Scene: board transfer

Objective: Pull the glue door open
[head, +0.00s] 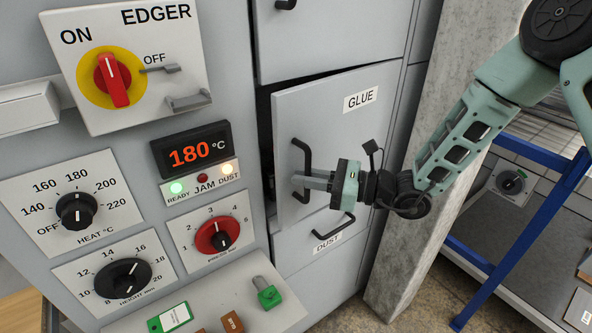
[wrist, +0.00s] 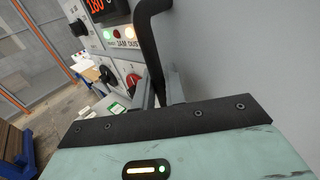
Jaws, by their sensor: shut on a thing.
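The glue door (head: 335,125) is a light grey panel labelled GLUE on the machine front. It stands slightly ajar, with a dark gap along its left and top edges. Its black bar handle (head: 307,160) is upright near the left edge. My gripper (head: 300,181) is shut on the lower part of this handle. In the wrist view the handle (wrist: 148,40) runs down between the fingers of my gripper (wrist: 162,92), and the door face (wrist: 240,60) fills the right side. The inside of the compartment is too dark to make out.
The dust drawer (head: 315,243) with its own handle sits just below the door. A grey pillar (head: 415,200) stands close on the right, with a blue frame (head: 520,240) beyond it. The control panel's red rotary switch (head: 112,80) and knobs are on the left.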

